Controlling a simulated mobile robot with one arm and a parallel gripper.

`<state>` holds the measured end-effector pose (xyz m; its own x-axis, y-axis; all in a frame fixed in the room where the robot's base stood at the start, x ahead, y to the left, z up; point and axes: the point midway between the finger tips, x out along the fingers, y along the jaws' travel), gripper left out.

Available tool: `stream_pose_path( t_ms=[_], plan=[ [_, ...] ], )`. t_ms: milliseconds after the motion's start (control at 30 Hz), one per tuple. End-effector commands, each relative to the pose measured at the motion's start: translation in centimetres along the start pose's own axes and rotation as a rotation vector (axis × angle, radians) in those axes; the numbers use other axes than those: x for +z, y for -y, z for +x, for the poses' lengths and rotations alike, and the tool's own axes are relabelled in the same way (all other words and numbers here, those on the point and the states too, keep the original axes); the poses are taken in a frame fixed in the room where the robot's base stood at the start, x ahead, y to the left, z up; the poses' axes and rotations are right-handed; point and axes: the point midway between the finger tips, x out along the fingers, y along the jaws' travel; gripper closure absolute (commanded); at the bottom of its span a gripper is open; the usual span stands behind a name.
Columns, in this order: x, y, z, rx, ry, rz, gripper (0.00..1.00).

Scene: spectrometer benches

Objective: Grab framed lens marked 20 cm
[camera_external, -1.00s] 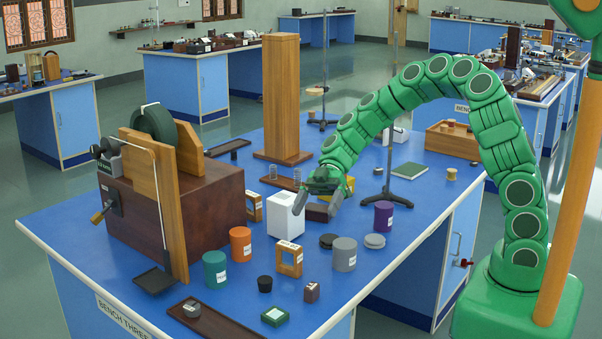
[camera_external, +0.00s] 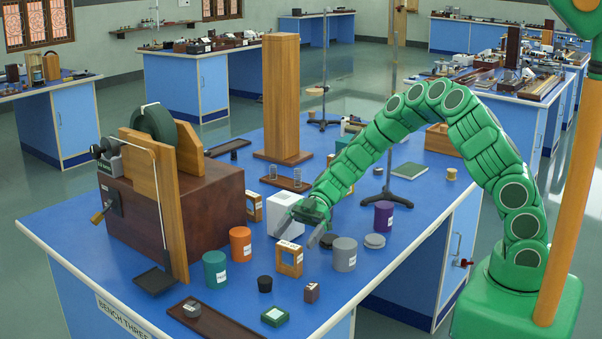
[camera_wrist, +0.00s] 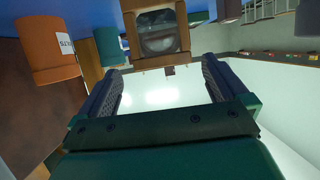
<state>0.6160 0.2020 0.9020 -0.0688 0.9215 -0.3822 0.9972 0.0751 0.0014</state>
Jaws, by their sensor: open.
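A wooden framed lens (camera_external: 289,259) stands upright near the front of the blue bench. It has a small white label too small to read. It also shows beyond my fingers, roughly between them, in the wrist view (camera_wrist: 148,19). A second wooden frame (camera_external: 254,207) stands farther back beside the brown box, its label unreadable too. My gripper (camera_external: 296,238) is open and empty, just above and behind the front framed lens and apart from it. Its two dark fingers also show in the wrist view (camera_wrist: 161,74).
Close around are a white box (camera_external: 285,213), a grey canister (camera_external: 345,254), an orange canister (camera_external: 240,244), a teal canister (camera_external: 215,270), a black stopper (camera_external: 265,284) and a purple canister (camera_external: 383,215).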

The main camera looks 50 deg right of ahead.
Motion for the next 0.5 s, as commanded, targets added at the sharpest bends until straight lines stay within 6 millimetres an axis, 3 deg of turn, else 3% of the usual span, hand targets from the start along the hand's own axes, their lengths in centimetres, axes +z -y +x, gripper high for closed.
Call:
stream_pose_path(
  t_ms=[300,500],
  plan=[
    [-0.3,0.4,4.0,-0.002,0.001,0.001,0.00],
    [-0.3,0.4,4.6,-0.001,0.000,0.002,0.00]
  ],
)
